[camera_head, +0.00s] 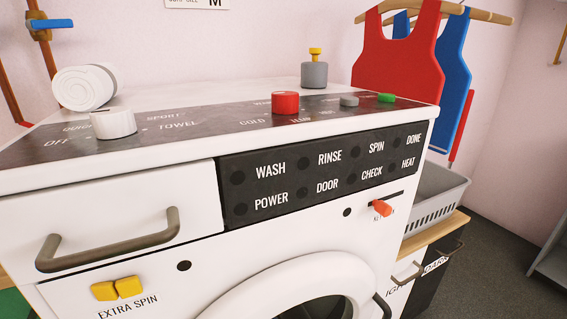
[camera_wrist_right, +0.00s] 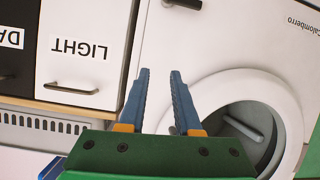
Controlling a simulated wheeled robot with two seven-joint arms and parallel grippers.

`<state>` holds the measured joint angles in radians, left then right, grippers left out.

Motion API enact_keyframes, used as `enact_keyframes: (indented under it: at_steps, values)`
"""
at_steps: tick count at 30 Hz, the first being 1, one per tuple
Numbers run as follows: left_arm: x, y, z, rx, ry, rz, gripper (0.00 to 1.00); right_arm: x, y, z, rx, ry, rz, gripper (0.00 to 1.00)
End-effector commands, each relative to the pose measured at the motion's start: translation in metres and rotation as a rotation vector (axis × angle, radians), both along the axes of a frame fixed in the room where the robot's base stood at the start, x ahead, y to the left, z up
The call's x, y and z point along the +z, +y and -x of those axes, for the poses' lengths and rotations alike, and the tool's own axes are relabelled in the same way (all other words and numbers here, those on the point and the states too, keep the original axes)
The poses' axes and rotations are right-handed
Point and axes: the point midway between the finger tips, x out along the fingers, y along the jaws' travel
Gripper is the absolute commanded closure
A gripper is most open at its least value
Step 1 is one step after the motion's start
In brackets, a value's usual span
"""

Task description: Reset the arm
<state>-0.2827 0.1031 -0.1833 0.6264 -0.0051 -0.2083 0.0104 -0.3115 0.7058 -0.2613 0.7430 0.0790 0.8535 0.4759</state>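My right gripper (camera_wrist_right: 160,72) shows in the right wrist view. Its two blue fingers stand apart with nothing between them. The white washing machine (camera_wrist_right: 200,45), with its round door ring (camera_wrist_right: 285,100), is beyond the fingers. I cannot tell how far away it is. Neither gripper shows in the head view, and my left gripper is in neither view.
The washing machine (camera_head: 200,285) fills the head view, with a drawer handle (camera_head: 110,240), a white knob (camera_head: 113,123), a red knob (camera_head: 285,103) and an orange key-like part (camera_head: 382,208). A grey basket (camera_head: 435,195) stands right; clothes (camera_head: 400,60) hang behind.

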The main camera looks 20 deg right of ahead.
Motion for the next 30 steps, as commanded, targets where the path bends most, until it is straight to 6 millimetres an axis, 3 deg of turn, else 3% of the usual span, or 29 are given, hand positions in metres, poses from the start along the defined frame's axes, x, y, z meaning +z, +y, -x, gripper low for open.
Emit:
enact_keyframes:
  at_steps: [1, 3, 6, 9, 14, 15, 16, 24, 27, 30]
  values:
    - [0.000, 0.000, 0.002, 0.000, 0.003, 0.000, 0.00, -0.040, 0.012, 0.016, -0.077, 0.114, 0.030, 0.68]
    - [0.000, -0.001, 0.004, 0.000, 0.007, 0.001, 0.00, -0.090, 0.030, 0.045, -0.147, 0.297, 0.084, 0.68]
    - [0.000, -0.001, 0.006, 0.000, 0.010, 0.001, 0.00, -0.140, 0.063, 0.088, -0.182, 0.527, 0.130, 0.68]
    - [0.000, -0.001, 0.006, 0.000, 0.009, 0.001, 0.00, -0.170, 0.102, 0.130, -0.173, 0.729, 0.153, 0.68]
    - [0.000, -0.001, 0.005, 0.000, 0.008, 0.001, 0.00, -0.194, 0.167, 0.191, -0.097, 1.012, 0.162, 0.68]
    - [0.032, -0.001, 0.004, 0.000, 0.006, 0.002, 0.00, -0.163, 0.168, 0.194, -0.093, 1.025, 0.169, 0.68]
    - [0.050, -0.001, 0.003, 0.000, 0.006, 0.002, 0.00, -0.145, 0.167, 0.194, -0.093, 1.023, 0.170, 0.68]
    - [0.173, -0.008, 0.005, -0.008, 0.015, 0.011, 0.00, -0.021, 0.173, 0.202, -0.081, 1.039, 0.164, 0.68]
    - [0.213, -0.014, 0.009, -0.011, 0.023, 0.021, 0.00, 0.018, 0.176, 0.205, -0.076, 1.045, 0.162, 0.68]
    - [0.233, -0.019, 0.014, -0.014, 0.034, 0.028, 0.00, 0.039, 0.177, 0.207, -0.073, 1.049, 0.161, 0.68]
